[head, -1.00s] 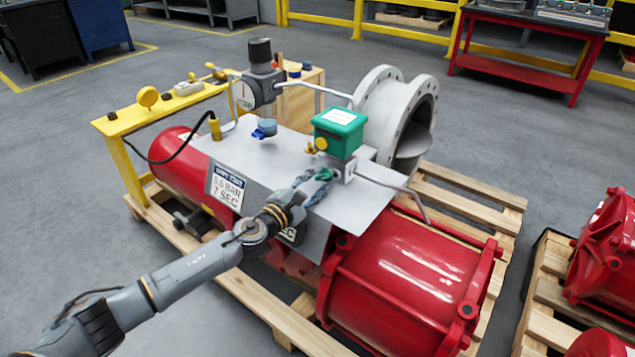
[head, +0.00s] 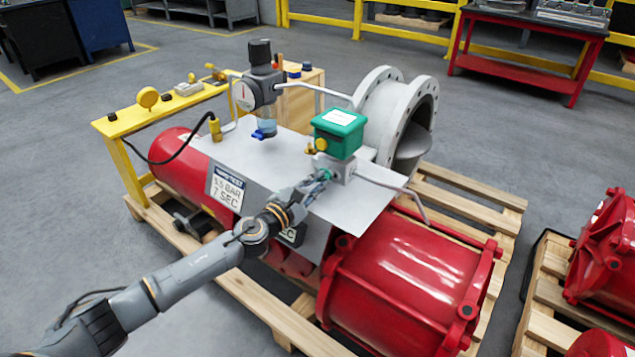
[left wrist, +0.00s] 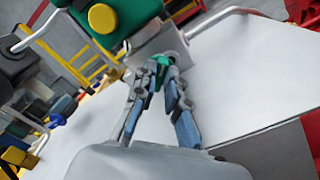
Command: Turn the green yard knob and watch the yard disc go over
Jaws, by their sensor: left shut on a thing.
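The green knob (head: 325,174) sits on the grey block under the green box (head: 339,132). It also shows in the left wrist view (left wrist: 158,76), between my finger pads. My left gripper (head: 320,180) is shut on the knob; its fingers (left wrist: 160,82) hide part of it. The grey disc (head: 411,148) shows partly inside the flanged valve body (head: 387,105) behind the green box, and looks tilted in the bore. My right gripper is in neither view.
A grey plate (head: 270,160) lies under the gripper, over the red cylinders (head: 405,270) on a wooden pallet (head: 470,200). A grey pipe (head: 395,187) runs close right of the knob. A gauge regulator (head: 262,85) stands to the left.

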